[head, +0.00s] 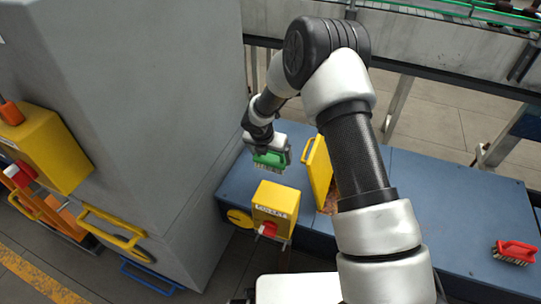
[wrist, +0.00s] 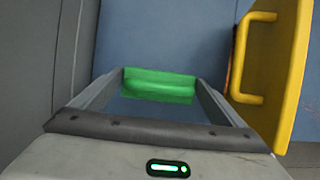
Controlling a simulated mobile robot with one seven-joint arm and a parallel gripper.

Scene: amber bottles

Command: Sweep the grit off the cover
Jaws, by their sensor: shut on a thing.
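My gripper (head: 266,147) is shut on a green brush (head: 270,160), whose pale bristles point down, above the left part of the blue top (head: 440,205). In the wrist view the green brush (wrist: 160,80) lies between the two fingers. A yellow panel with a handle (head: 320,168) stands upright just right of the brush; it also shows at the right of the wrist view (wrist: 285,65). A brownish patch (head: 333,197) shows beside the panel, partly hidden by my arm. I cannot make out separate grit on the blue top, nor tell whether the bristles touch it.
A yellow box with a red knob (head: 275,208) stands at the front edge. A red brush (head: 515,251) lies at the right. A tall grey cabinet (head: 150,100) bounds the left. A conveyor (head: 460,12) runs behind. The blue top's right part is mostly clear.

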